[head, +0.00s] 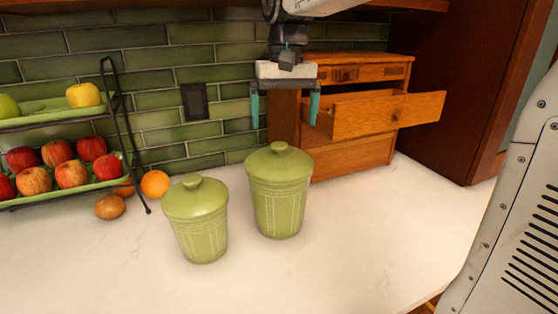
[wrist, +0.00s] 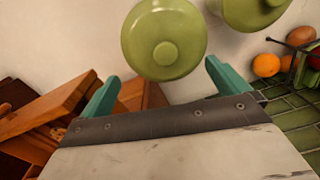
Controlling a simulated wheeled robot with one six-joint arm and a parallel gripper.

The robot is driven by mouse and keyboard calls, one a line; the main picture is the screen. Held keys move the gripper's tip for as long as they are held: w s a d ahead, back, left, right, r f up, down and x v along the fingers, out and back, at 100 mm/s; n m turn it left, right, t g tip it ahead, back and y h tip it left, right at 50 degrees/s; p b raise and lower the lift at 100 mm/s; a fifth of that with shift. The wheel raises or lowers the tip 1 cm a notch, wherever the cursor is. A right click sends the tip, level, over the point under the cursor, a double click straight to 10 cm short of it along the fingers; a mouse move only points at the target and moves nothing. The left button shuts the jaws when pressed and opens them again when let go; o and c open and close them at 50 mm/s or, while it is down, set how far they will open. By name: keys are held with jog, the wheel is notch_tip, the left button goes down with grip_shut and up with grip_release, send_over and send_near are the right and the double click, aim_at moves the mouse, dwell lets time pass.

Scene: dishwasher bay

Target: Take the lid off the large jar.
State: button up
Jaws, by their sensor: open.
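The large jar (head: 278,208) is green and stands upright on the counter, right of the smaller green jar (head: 201,237). Its lid (head: 279,163), with a round knob on top, sits on it. In the wrist view the lid (wrist: 150,30) shows from above, just beyond the fingertips. The smaller jar (wrist: 246,12) is partly cut off at the top edge there and also has its lid on. My gripper (head: 285,112) is open and empty, with teal fingers pointing down above the large jar. It also shows in the wrist view (wrist: 162,84), apart from the lid.
A wooden drawer cabinet (head: 352,158) with a pulled-out drawer (head: 388,114) stands close behind and right of the large jar. A two-tier fruit rack (head: 118,100) is at left, with an orange (head: 155,184) and onion (head: 110,206) nearby. The front counter (head: 345,250) is clear.

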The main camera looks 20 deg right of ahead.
aim_at(281, 144)
jog(key=f, duration=0.5)
jog(key=a+f, duration=0.1)
jog(key=f, duration=0.1)
jog(key=shift+f, duration=0.15)
jog(key=shift+c, duration=0.3)
jog(key=c, duration=1.3)
